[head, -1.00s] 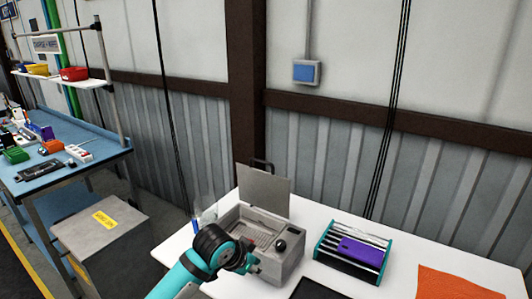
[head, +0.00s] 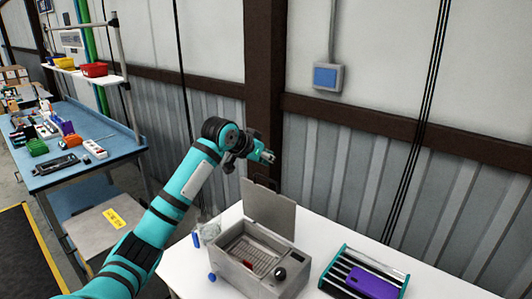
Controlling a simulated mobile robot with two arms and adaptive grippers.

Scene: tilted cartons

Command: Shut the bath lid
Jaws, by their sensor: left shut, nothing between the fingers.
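The bath (head: 262,268) is a grey metal box on the white table, with a basket inside and a black knob on its front right corner. Its lid (head: 268,207) is a flat grey panel that stands up at the back edge, open. A small red thing (head: 248,264) shows in the basket. My left gripper (head: 268,157) is shut and empty, up above and behind the raised lid, apart from it in the picture. My right gripper is not in view.
A teal rack (head: 345,262) with a purple box (head: 374,283) stands right of the bath. A clear vessel (head: 208,230) and a blue item (head: 196,240) stand at its left. A blue workbench (head: 85,162) is at the far left. The wall is close behind the table.

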